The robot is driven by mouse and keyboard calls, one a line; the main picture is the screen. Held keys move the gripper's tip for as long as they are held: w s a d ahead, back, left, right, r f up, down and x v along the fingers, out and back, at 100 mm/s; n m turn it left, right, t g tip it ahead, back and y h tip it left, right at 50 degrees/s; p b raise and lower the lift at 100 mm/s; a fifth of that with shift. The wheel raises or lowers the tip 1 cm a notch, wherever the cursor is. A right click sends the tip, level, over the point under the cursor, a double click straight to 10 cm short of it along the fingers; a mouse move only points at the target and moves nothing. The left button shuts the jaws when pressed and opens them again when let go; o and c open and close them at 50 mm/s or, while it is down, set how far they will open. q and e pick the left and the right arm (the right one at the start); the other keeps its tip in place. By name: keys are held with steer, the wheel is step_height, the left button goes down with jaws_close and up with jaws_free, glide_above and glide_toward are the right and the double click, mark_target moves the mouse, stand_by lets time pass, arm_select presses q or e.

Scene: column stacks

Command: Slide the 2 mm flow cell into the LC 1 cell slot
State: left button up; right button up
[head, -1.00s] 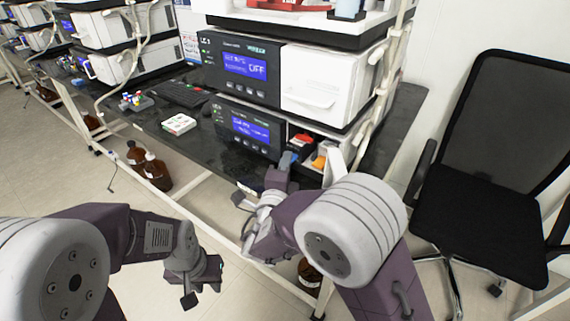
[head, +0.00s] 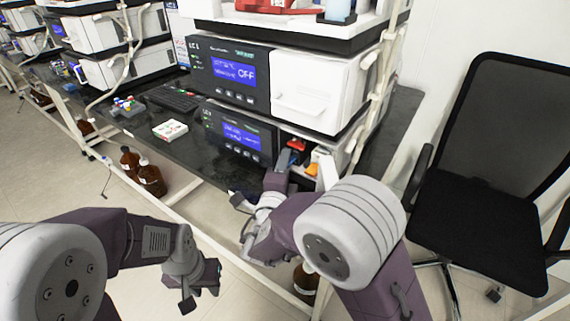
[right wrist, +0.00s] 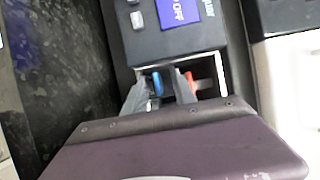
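The LC 1 stack's lower unit (head: 238,132) has an open compartment at its right end. A blue-tipped piece (head: 293,158), perhaps the flow cell, shows at the compartment beside a red-topped piece (head: 298,145). In the right wrist view, the blue piece (right wrist: 157,83) lies between my right gripper's fingers (right wrist: 162,90), with a dark gap beside the right finger. The red piece (right wrist: 191,80) is just right of that finger. My right gripper (head: 278,180) is at the compartment front. Slot labels are unreadable. My left gripper (head: 202,287) hangs low, away from the bench; its opening is unclear.
An orange piece (head: 312,168) sits at the compartment's right. The white-fronted upper unit (head: 320,92) is above. A white box (head: 170,130), vial rack (head: 127,107) and keyboard (head: 172,97) lie left on the dark bench. A black chair (head: 490,190) stands at the right.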

steer(key=shift+s+f, duration=0.1)
steer(key=p+v, duration=0.2)
steer(key=v, duration=0.6)
steer(key=shift+s+a+p, duration=0.1)
steer(key=shift+s+p, duration=0.2)
steer(key=shift+s, duration=0.2)
